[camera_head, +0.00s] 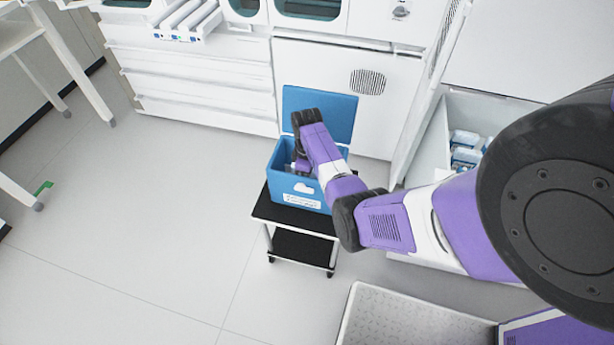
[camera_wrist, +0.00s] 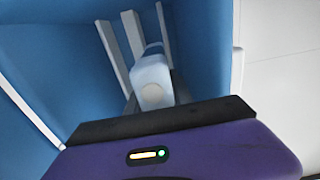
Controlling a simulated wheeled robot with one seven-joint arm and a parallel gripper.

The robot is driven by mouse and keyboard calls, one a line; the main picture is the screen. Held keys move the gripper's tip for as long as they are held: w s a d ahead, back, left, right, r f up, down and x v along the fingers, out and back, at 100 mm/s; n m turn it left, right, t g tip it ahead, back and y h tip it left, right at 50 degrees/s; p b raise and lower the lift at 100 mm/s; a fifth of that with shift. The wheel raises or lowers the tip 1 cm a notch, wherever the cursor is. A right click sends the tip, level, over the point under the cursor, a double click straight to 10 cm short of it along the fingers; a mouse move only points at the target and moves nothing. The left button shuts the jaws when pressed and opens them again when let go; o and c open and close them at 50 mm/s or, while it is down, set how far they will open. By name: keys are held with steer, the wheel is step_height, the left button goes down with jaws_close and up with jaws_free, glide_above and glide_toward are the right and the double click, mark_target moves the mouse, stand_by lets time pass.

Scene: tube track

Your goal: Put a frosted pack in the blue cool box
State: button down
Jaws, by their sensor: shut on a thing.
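The blue cool box (camera_head: 297,192) stands open on a small black-topped cart, its lid (camera_head: 325,112) raised at the back. My arm reaches down into the box. In the wrist view my gripper (camera_wrist: 152,88) is inside the blue walls (camera_wrist: 205,50), shut on a pale frosted pack (camera_wrist: 151,72) with a round light spot on its near end. Whether the pack touches the box floor cannot be told. In the head view the fingers and the pack are mostly hidden by my wrist and the box's front wall.
The cart (camera_head: 285,222) stands on open floor. An open white chest (camera_head: 433,150) to the right holds several more packs (camera_head: 466,148). White cabinets (camera_head: 200,85) stand behind the box. A grey tray-like platform (camera_head: 400,325) is at the bottom. Floor left of the cart is clear.

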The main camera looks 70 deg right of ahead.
stand_by(0.3)
steer(key=shift+f, duration=0.35)
steer(key=c, duration=1)
jaws_free()
steer(key=shift+c, duration=0.2)
steer(key=shift+r+p, duration=0.35)
steer(key=shift+r, duration=3.5)
